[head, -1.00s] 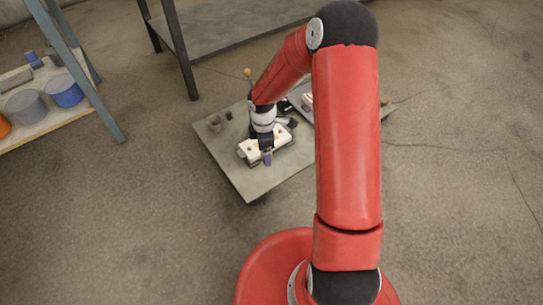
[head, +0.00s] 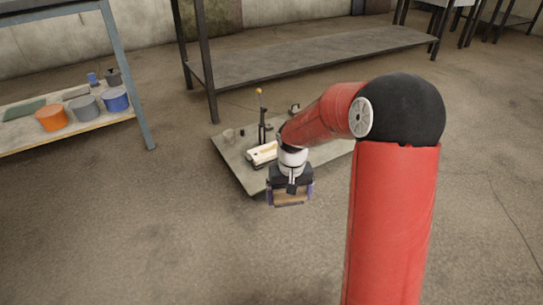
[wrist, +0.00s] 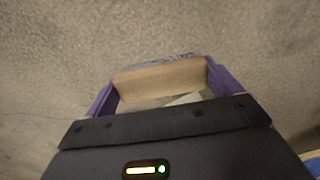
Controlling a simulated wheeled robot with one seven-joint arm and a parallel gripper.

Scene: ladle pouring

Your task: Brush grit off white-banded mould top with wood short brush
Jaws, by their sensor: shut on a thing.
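My gripper (head: 290,192) is shut on the wood short brush (head: 290,199). Its purple fingers stand at the two ends of the wooden block. In the wrist view the brush (wrist: 160,77) lies crosswise between the fingers, with a greyish strip, perhaps its bristles, along the far side. The gripper and brush are off the front edge of the low table (head: 236,161), over the floor in the picture. A pale, whitish mould (head: 262,153) sits on the table behind and left of the gripper, partly hidden by my arm. Its band and any grit are too small to tell.
A shelf (head: 45,128) with orange, grey and blue pots stands left. A long metal bench (head: 300,60) is behind. Open floor lies in front.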

